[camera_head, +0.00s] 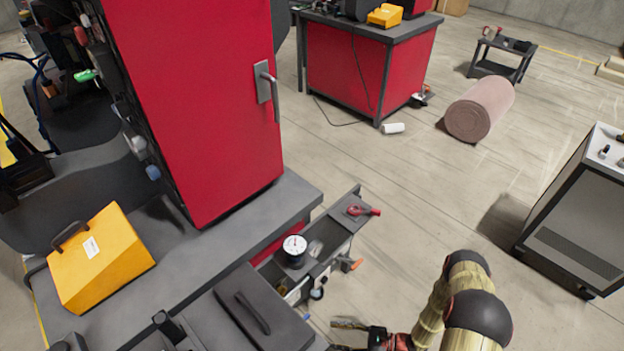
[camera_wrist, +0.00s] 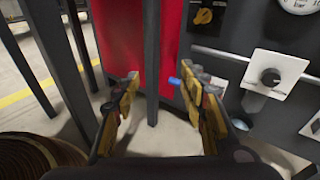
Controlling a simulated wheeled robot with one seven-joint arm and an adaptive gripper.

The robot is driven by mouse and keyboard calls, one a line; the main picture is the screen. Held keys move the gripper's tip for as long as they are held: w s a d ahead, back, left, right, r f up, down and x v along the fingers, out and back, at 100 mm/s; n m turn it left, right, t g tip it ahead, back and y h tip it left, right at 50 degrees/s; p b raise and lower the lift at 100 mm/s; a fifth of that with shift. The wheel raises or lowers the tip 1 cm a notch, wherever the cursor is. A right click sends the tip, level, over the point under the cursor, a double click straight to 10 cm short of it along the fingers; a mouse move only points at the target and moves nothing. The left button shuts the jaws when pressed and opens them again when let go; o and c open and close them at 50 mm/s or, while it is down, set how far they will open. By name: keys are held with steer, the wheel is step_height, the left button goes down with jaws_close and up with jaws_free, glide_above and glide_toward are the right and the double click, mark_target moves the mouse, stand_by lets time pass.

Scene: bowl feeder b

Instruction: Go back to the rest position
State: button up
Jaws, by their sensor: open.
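My gripper (camera_wrist: 163,88) is open in the wrist view, its two yellow and black fingers apart with nothing between them. A dark upright post (camera_wrist: 151,60) and a red panel (camera_wrist: 120,35) stand beyond the fingers. In the head view my arm comes in at the bottom right, and my gripper (camera_head: 345,335) is low in the frame, beside the front of the grey workbench. Its fingers are partly cut off by the frame's lower edge there.
A white plate with a black knob (camera_wrist: 272,78) and a rail (camera_wrist: 215,53) are close to the right finger. The bench's side shelf (camera_head: 345,215) holds a round gauge (camera_head: 295,246). Open floor (camera_head: 420,200) lies right of the bench, before a grey cabinet (camera_head: 580,215).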

steer(key=s+d+r+n+g+h+p, duration=0.15)
steer(key=d+r+n+h, duration=0.3)
steer(key=r, duration=0.95)
steer(key=s+d+r+n+g+h+p, duration=0.1)
steer(key=d+r+n+g+h, duration=0.3)
steer(key=r, duration=1)
steer(key=s+d+r+n+g+h+p, duration=0.1)
steer(key=d+r+n+h, duration=0.4)
steer(key=r, duration=0.9)
steer(key=s+a+r+n+t+h+p, duration=0.1)
steer(key=s+r+n+t, duration=0.1)
steer(key=r, duration=1.2)
steer(key=s+a+r+n+t+h+p, duration=0.1)
steer(key=r+t, duration=0.6)
steer(key=r, duration=0.7)
steer(key=s+a+n+p, duration=0.1)
steer(key=s+n, duration=0.1)
steer(key=n, duration=0.1)
steer(key=shift+a, duration=0.25)
